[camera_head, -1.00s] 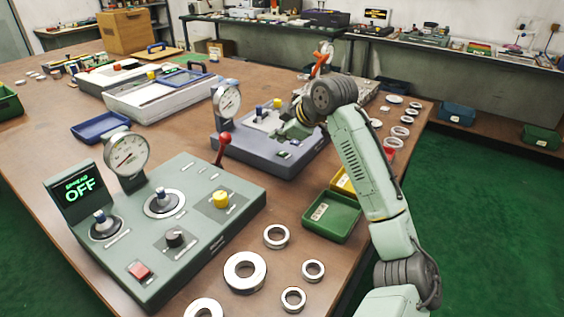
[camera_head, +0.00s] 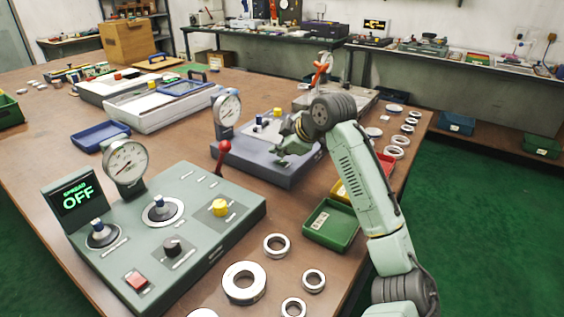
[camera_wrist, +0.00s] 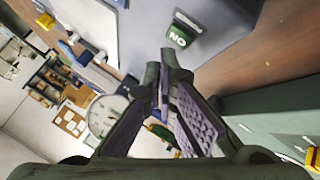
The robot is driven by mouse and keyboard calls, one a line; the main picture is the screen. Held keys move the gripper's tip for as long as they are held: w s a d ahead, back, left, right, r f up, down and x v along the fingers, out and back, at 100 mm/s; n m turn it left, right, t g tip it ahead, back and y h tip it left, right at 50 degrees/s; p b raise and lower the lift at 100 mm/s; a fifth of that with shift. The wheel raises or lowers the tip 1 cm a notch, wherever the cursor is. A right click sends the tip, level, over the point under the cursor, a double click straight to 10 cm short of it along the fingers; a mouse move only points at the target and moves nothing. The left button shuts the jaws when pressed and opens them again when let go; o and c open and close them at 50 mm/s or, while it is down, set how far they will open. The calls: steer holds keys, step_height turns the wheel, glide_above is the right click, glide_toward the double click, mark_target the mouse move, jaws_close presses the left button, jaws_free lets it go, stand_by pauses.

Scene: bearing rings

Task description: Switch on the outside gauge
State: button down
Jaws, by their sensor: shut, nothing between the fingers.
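A blue-grey gauge unit (camera_head: 265,172) stands mid-table with a round dial (camera_head: 227,109) and a yellow knob (camera_head: 277,113). My gripper (camera_head: 281,150) is over the front right part of its top, and hides some of it. In the wrist view my gripper (camera_wrist: 165,98) is shut and empty. Beyond its tips is a small green panel (camera_wrist: 180,35) reading ON upside down; contact with it is not visible. A nearer green gauge unit (camera_head: 187,262) has a screen (camera_head: 74,198) reading SPREAD OFF, a dial (camera_head: 126,161) and a red switch (camera_head: 136,280).
A green bin (camera_head: 331,232) and several metal rings (camera_head: 243,298) lie at the right front. More rings (camera_head: 397,141) lie along the table's right edge. A blue tray (camera_head: 100,137) lies at left.

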mark_target(281, 163)
steer(key=shift+f, duration=0.15)
stand_by(0.5)
steer(key=shift+f, duration=0.3)
steer(key=shift+f+b, duration=0.3)
steer(key=shift+f, duration=0.05)
stand_by(0.5)
steer(key=shift+r, duration=0.1)
steer(key=shift+r+p, duration=0.65)
steer(key=shift+r, duration=0.05)
step_height(281, 163, up, 5)
steer(key=p, duration=0.4)
stand_by(0.3)
steer(key=shift+f, duration=0.1)
stand_by(0.5)
